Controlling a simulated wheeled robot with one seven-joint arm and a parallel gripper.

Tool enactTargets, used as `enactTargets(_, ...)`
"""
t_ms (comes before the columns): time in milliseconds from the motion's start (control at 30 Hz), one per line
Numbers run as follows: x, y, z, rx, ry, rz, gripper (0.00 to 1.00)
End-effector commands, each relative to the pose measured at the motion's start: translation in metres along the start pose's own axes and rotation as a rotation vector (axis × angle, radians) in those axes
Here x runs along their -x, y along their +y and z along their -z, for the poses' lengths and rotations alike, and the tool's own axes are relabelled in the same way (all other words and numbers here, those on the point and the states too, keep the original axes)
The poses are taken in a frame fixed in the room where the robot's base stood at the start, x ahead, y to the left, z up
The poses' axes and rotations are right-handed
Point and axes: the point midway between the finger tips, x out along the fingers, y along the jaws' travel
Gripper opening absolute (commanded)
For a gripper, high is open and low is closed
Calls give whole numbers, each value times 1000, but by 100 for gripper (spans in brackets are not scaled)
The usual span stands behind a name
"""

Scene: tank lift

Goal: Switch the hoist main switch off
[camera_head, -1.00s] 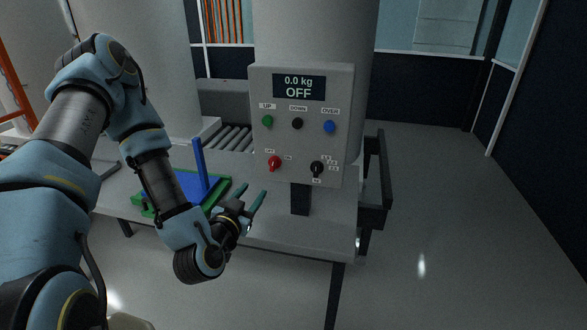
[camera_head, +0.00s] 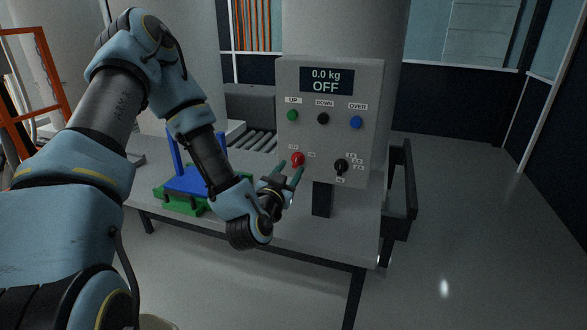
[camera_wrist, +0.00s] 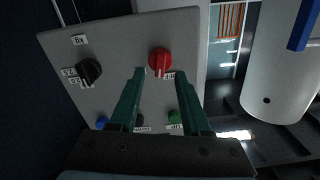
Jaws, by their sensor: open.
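The red rotary switch (camera_head: 297,159) sits at the lower left of the grey control panel (camera_head: 360,85). Small labels stand beside it, too small to read surely. The panel display (camera_head: 327,81) reads "0.0 kg OFF". My gripper (camera_head: 289,168) is open and empty, in front of the red switch with its fingers pointing at the panel. In the wrist view the red switch (camera_wrist: 160,62) shows beyond and between my gripper's fingertips (camera_wrist: 161,75). I cannot tell whether the fingertips touch it.
Green (camera_head: 292,115), black (camera_head: 323,118) and blue (camera_head: 356,122) buttons line the panel above. A black rotary knob (camera_head: 341,166) is right of the red switch. A blue frame on a green base (camera_head: 184,204) stands on the table left of my gripper. Floor at right is clear.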

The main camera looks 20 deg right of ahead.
Motion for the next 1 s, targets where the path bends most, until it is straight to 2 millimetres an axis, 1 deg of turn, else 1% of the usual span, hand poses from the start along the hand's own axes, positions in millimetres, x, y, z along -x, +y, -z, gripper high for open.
enactTargets(33,-8,-1,4,1,0,1,48)
enactTargets(100,-16,-1,4,1,0,1,48)
enactTargets(233,-26,0,3,0,1,0,48)
enactTargets(367,-30,0,1,0,-1,-2,48)
enactTargets(567,-30,0,1,0,-1,-2,48)
enactTargets(667,-30,0,1,0,-1,-2,38)
enactTargets(1000,-30,0,1,-1,0,-2,0)
